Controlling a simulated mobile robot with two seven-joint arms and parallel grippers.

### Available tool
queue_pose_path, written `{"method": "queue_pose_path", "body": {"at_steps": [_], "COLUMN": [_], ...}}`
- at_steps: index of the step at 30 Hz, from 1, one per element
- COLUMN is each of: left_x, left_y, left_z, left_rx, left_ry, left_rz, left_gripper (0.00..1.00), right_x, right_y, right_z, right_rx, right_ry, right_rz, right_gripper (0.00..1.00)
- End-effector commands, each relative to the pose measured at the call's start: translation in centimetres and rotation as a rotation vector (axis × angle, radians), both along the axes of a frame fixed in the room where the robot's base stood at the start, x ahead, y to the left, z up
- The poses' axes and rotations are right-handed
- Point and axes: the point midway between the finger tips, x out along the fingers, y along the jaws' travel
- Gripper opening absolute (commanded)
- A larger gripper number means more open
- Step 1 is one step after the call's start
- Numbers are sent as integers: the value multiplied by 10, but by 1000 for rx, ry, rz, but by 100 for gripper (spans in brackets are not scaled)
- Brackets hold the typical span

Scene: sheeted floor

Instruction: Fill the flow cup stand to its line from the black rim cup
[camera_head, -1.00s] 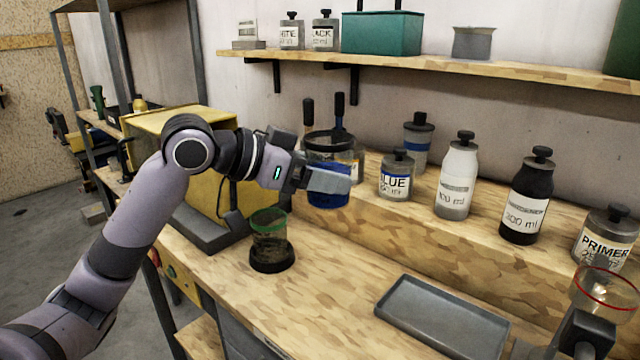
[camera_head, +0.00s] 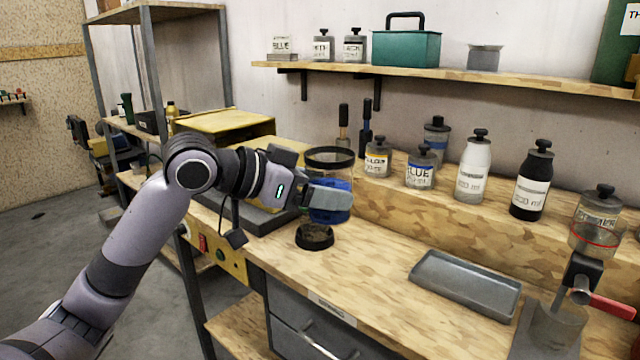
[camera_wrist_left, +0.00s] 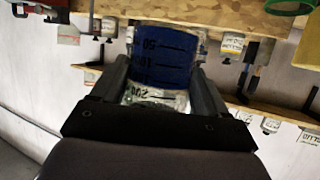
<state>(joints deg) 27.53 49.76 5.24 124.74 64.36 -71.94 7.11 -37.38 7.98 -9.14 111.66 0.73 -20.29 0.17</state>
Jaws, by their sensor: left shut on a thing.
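The black rim cup (camera_head: 329,158) is clear with a black rim and holds blue liquid. My left gripper (camera_head: 332,197) is shut on it and holds it upright above the bench. In the left wrist view, the cup (camera_wrist_left: 165,55) shows graduation marks and blue liquid, between the fingers (camera_wrist_left: 160,88). The flow cup stand (camera_head: 583,270) is at the right edge, with a clear cup marked by a red line, a black block and a red handle. I see no liquid in its clear cup. A grey translucent beaker (camera_head: 556,328) is below it. My right gripper is not in view.
A grey tray (camera_head: 466,284) lies left of the stand. A dark round base (camera_head: 314,237) sits below my gripper; a green rim (camera_wrist_left: 290,6) shows in the wrist view. Several labelled bottles (camera_head: 474,168) line the raised ledge. The bench between base and tray is clear.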

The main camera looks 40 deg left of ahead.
Motion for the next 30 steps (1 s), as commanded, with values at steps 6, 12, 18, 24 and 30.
{"method": "queue_pose_path", "body": {"at_steps": [6, 12, 18, 24, 30], "left_x": [-16, -27, -37, -48, -59], "left_y": [-25, -44, -60, -77, -95], "left_z": [-54, -94, -134, -173, -214], "left_rx": [-1, -8, -10, -13, -12], "left_ry": [10, 9, 12, 15, 15], "left_rz": [94, 184, 270, 356, 445], "left_gripper": [35, 35, 35, 35, 35], "right_x": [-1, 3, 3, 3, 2], "right_y": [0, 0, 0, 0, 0], "right_z": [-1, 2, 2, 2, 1], "right_rx": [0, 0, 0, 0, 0], "right_ry": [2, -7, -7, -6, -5], "right_rz": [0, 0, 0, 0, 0], "right_gripper": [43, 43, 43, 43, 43]}}
